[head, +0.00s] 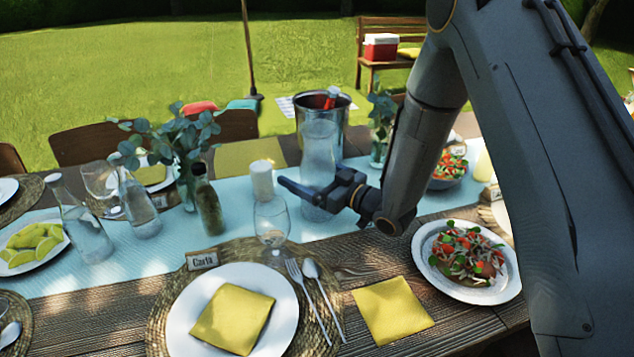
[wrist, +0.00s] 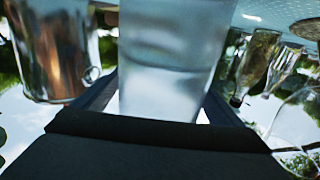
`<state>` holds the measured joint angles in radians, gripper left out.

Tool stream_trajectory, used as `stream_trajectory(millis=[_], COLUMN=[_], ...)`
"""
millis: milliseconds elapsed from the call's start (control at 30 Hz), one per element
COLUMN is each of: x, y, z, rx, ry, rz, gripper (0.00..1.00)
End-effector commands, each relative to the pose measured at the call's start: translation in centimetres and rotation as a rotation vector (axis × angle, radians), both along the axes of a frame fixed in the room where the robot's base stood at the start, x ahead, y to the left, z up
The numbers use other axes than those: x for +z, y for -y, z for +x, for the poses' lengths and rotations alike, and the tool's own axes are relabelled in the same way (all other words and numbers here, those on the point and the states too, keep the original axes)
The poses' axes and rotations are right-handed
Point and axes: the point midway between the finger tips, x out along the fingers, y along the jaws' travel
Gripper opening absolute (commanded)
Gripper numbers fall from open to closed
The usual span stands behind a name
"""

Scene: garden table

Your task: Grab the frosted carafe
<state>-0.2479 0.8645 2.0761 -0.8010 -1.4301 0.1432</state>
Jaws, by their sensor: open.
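The frosted carafe (head: 318,150) stands upright on the light blue runner, in front of the metal ice bucket. It is pale and translucent. My gripper (head: 300,186) reaches in from the right at the carafe's lower half, and one dark finger crosses in front of it. In the wrist view the carafe (wrist: 168,60) fills the space between my two open fingers, one on each side. I cannot tell whether either finger touches it. The other finger is hidden in the head view.
The ice bucket (head: 337,108) stands close behind the carafe. A white candle (head: 262,181) and a wine glass (head: 271,222) stand close by on the left. A dark bottle (head: 208,207) and glass bottles are further left. A salad plate (head: 468,262) lies at right, below my arm.

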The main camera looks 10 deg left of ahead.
Motion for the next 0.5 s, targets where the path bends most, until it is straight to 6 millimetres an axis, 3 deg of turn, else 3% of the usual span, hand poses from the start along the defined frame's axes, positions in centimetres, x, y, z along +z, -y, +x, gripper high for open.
stream_trajectory(millis=[33, 400, 500], x=[-0.01, -0.01, 0.15], y=[0.01, 0.01, 0.0], z=[-0.01, -0.04, 0.01], rx=[0.0, 0.001, 0.001], ry=[0.0, 0.0, 0.003], rz=[0.0, 0.0, 0.002], gripper=[0.91, 0.28, 0.17])
